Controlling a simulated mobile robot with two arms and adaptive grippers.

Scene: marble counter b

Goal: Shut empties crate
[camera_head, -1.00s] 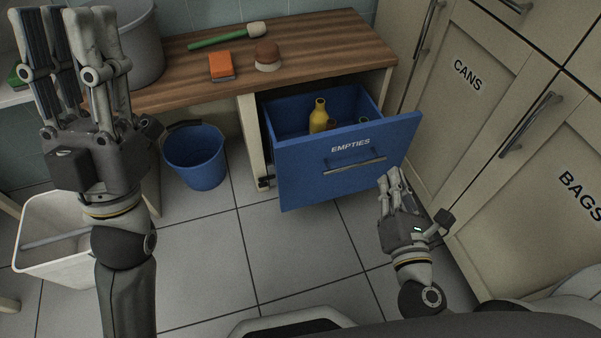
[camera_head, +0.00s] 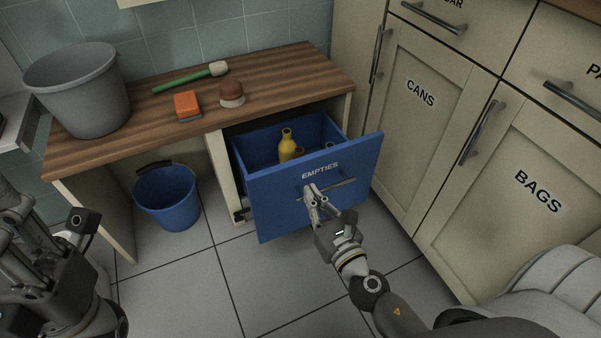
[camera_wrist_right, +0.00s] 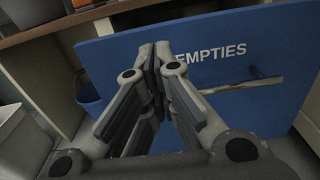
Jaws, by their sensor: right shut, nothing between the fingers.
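The blue empties crate (camera_head: 276,208) is pulled out like a drawer from under the wooden counter. Its front has the label EMPTIES and a metal bar handle (camera_head: 341,183). A yellow bottle (camera_head: 287,146) and other small items stand inside. My right gripper (camera_head: 309,189) is shut and empty, with its fingertips at the crate front near the left end of the handle. In the right wrist view the crate front (camera_wrist_right: 245,100) fills much of the picture beyond the fingertips; contact cannot be told. My left gripper (camera_head: 35,265) is at the lower left, partly cut off, its opening unclear.
A blue bucket (camera_head: 166,197) stands on the floor left of the crate. A grey bucket (camera_head: 80,95), orange sponge (camera_head: 187,104), brush (camera_head: 231,94) and green-handled tool (camera_head: 180,82) are on the counter. The CANS cupboard (camera_head: 410,140) is close on the right.

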